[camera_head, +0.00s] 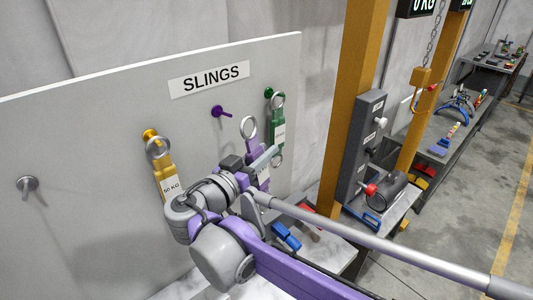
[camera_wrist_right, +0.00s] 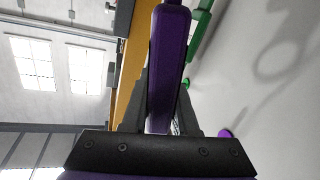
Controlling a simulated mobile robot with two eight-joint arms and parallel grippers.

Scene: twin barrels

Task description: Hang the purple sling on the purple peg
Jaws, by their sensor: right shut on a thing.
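The purple sling (camera_head: 251,147), with a silver ring (camera_head: 249,127) at its top, is upright in my right gripper (camera_head: 259,162). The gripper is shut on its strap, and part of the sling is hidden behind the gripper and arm. The strap (camera_wrist_right: 170,60) stands between the fingers in the right wrist view. The purple peg (camera_head: 217,111) sticks out of the board below the SLINGS label, bare, up and left of the ring. It also shows in the right wrist view (camera_wrist_right: 226,133). The ring appears apart from the peg. My left gripper is not in view.
A yellow sling (camera_head: 163,178) hangs on a yellow peg at left, and a green sling (camera_head: 278,132) on a green peg close at right. A bare grey peg (camera_head: 27,184) is far left. An orange post (camera_head: 352,95) and grey control box (camera_head: 361,145) stand right of the board.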

